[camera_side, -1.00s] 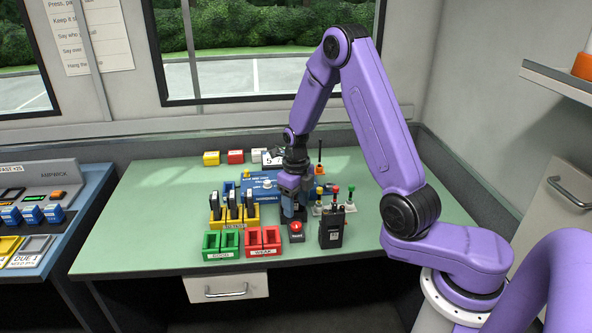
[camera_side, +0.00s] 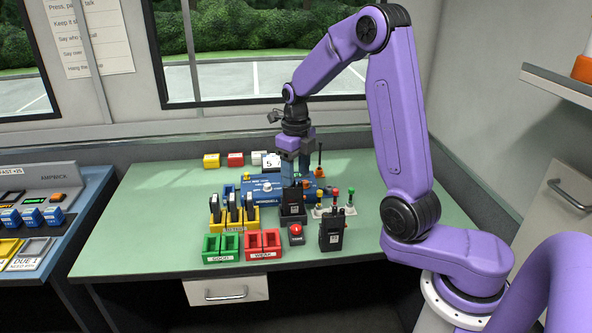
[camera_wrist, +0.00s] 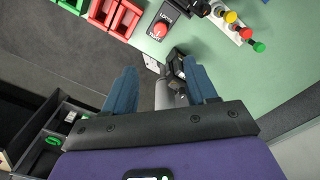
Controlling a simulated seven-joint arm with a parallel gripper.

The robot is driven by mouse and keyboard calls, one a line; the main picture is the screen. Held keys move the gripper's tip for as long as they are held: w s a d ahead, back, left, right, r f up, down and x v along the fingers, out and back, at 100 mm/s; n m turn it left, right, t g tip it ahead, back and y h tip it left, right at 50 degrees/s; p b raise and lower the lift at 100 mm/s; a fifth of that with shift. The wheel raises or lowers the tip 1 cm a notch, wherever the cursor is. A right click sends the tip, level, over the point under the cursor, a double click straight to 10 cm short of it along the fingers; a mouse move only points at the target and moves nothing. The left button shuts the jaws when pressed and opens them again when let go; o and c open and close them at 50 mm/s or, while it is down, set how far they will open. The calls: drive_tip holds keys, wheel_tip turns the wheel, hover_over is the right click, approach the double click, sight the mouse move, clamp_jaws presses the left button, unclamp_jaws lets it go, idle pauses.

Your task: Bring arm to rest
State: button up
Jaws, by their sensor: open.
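My gripper (camera_side: 297,176) is open, with its blue fingers pointing down above the middle of the table. Behind it in the side view is the blue tester board. In the wrist view my gripper (camera_wrist: 160,66) has its two blue fingers wide apart. A dark device (camera_wrist: 178,68) and a grey cylinder show in the gap, and nothing is visibly gripped. A black block (camera_side: 292,208) with a label stands below the fingers in the side view. My arm is bent high at the elbow, on the right side of the table.
A black handheld radio (camera_side: 331,234) stands at the front, beside a red button (camera_side: 296,230). Green bins (camera_side: 221,247), red bins (camera_side: 263,243) and a yellow rack (camera_side: 232,221) holding black items stand left. Coloured knobs (camera_side: 337,195) are to the right. The table's left side is clear.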

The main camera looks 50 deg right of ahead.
drive_tip(key=s+a+r+n, duration=0.2)
drive_tip(key=s+a+n, duration=0.3)
drive_tip(key=n, duration=0.7)
drive_tip(key=s+a+r+n, duration=0.1)
drive_tip(key=s+a+n, duration=0.2)
drive_tip(key=a+n, duration=0.65)
drive_tip(key=s+d+n, duration=0.3)
drive_tip(key=s+n, duration=1.7)
drive_tip(key=n, duration=0.7)
drive_tip(key=shift+r, duration=0.3)
